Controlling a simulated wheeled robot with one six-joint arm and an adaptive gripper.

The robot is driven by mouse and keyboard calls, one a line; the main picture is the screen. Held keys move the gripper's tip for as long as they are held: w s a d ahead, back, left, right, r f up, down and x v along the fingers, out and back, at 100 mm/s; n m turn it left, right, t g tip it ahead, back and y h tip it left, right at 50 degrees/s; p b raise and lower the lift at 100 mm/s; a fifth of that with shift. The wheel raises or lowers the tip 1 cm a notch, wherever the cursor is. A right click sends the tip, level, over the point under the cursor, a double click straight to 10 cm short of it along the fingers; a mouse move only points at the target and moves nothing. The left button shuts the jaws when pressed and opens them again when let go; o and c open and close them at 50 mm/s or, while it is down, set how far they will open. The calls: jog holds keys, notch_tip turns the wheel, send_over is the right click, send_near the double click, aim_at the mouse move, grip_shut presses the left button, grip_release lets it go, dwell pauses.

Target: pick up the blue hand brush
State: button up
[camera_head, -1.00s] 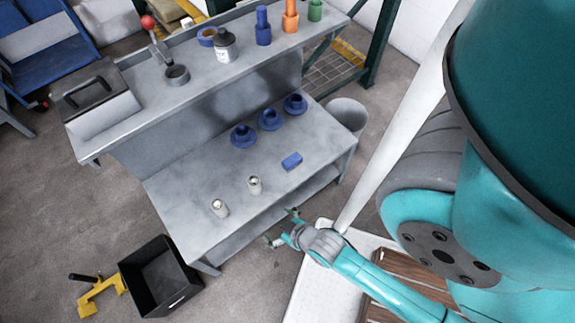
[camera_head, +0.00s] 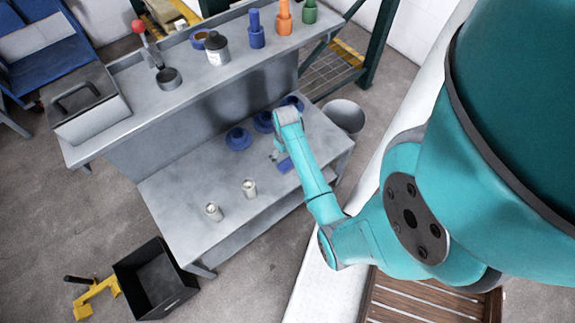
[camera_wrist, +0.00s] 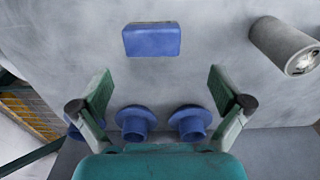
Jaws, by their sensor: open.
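The blue hand brush (camera_head: 286,165) is a small blue block lying on the lower grey workbench top (camera_head: 180,172), partly hidden by my arm in the head view. In the wrist view the brush (camera_wrist: 152,39) lies flat at the top centre, ahead of my fingertips and apart from them. My gripper (camera_wrist: 157,85) is open and empty, its two green fingers spread wide above the bench. In the head view my gripper (camera_head: 277,156) is small and partly hidden beside the brush.
Blue flanged parts (camera_head: 238,138) stand behind the brush. Two metal cylinders (camera_head: 249,188) stand to its left; one (camera_wrist: 284,46) shows at right in the wrist view. The raised shelf (camera_head: 200,75) holds several items. A grey bin (camera_head: 345,116) stands right of the bench.

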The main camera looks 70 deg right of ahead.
aim_at(287, 163)
jog(key=shift+d+r, duration=0.25)
jog(key=shift+d, duration=0.25)
jog(key=shift+s+d+f, duration=0.1)
jog(key=shift+d+f, duration=0.05)
jog(key=shift+f, duration=5.15)
jog(key=c, duration=0.9)
